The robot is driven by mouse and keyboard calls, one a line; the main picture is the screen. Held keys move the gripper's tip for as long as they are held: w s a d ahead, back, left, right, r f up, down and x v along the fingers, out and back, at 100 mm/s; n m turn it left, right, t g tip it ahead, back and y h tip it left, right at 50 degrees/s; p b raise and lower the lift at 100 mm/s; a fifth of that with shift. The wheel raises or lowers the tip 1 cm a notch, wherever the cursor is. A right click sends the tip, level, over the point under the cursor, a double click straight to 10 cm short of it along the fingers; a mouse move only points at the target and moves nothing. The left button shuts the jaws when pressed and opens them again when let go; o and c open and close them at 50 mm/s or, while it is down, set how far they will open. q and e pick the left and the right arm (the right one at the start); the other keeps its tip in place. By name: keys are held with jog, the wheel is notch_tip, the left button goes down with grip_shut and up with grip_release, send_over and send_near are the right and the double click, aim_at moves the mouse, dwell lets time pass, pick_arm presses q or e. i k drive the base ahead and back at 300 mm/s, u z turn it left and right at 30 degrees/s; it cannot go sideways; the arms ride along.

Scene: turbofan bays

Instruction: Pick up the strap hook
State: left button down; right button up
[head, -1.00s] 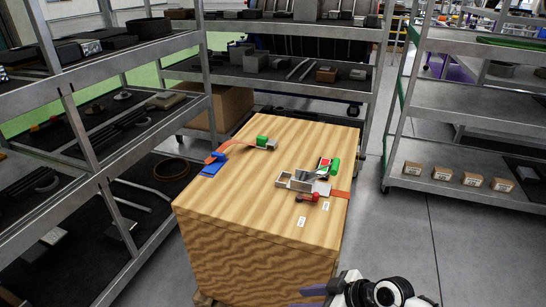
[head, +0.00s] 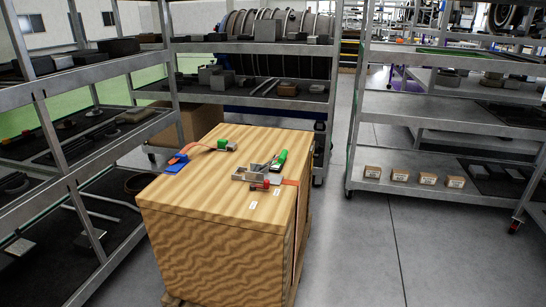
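A wooden crate (head: 215,255) stands ahead with strap hardware on its top. At the top's left edge lies a blue piece (head: 175,164), with an orange strap (head: 198,147) running from it to a small green and grey fitting (head: 227,145). Nearer the right edge is a cluster with a grey metal part (head: 247,174), a red piece (head: 263,185) and a green-handled part (head: 282,157). Another orange strap (head: 291,182) goes over the right edge and down the side. The pieces are too small to tell which is the strap hook. Neither gripper is in view.
A loaded shelf rack (head: 70,180) stands close on the left, and another (head: 250,48) behind the crate. A right-hand rack (head: 440,103) holds several small boxes (head: 427,178). The grey floor (head: 390,255) right of the crate is clear.

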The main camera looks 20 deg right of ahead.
aim_at(223, 144)
jog(key=z, duration=0.3)
jog(key=k, duration=0.7)
jog(key=u, duration=0.55)
jog(key=i, duration=0.7)
jog(key=u, duration=0.65)
jog(key=i, duration=1.1)
jog(key=z, duration=1)
jog(key=i, duration=0.6)
jog(key=z, duration=0.75)
